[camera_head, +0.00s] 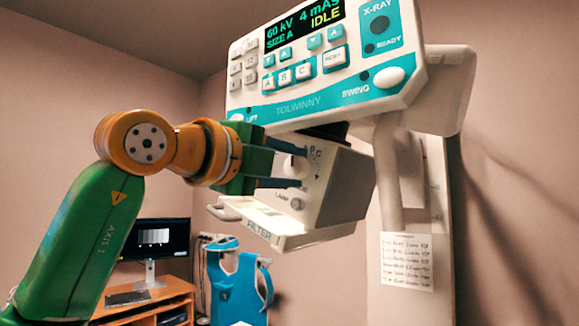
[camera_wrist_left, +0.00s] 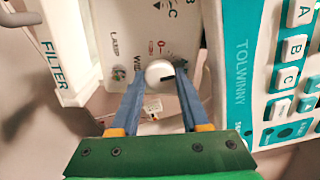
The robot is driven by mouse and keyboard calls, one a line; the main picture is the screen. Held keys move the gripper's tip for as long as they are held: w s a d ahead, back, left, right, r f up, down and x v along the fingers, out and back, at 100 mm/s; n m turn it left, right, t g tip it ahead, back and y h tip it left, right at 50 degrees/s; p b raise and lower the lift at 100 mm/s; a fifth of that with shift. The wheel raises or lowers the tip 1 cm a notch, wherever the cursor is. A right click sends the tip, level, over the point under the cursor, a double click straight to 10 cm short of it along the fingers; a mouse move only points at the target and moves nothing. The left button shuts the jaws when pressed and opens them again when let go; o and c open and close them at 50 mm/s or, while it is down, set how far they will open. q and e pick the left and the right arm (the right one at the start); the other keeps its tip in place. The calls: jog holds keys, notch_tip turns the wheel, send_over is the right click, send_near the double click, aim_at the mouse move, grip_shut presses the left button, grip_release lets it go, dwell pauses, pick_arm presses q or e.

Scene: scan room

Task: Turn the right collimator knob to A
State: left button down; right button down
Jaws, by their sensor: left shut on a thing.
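A round white collimator knob (camera_head: 297,167) with a dark pointer mark sits on the white collimator box (camera_head: 350,185) under the control panel. My left gripper (camera_head: 304,168) has its two blue fingers on either side of the knob and is shut on it. In the left wrist view the knob (camera_wrist_left: 159,73) is between the fingertips, with its dark mark towards the right. The letters B and C show on the box face; I cannot make out an A by the knob. My right gripper is not in view.
The control panel (camera_head: 320,75) hangs just above the gripper; its display reads SIZE A and IDLE. A LAMP button (camera_head: 297,204) and the FILTER tray (camera_head: 270,232) lie just below.

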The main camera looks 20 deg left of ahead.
pick_arm(q)
jog(key=shift+r, duration=0.1)
jog(key=shift+c, duration=2)
grip_release()
jog(key=b+v, duration=0.2)
jog(key=v, duration=0.5)
jog(key=shift+b, duration=0.4)
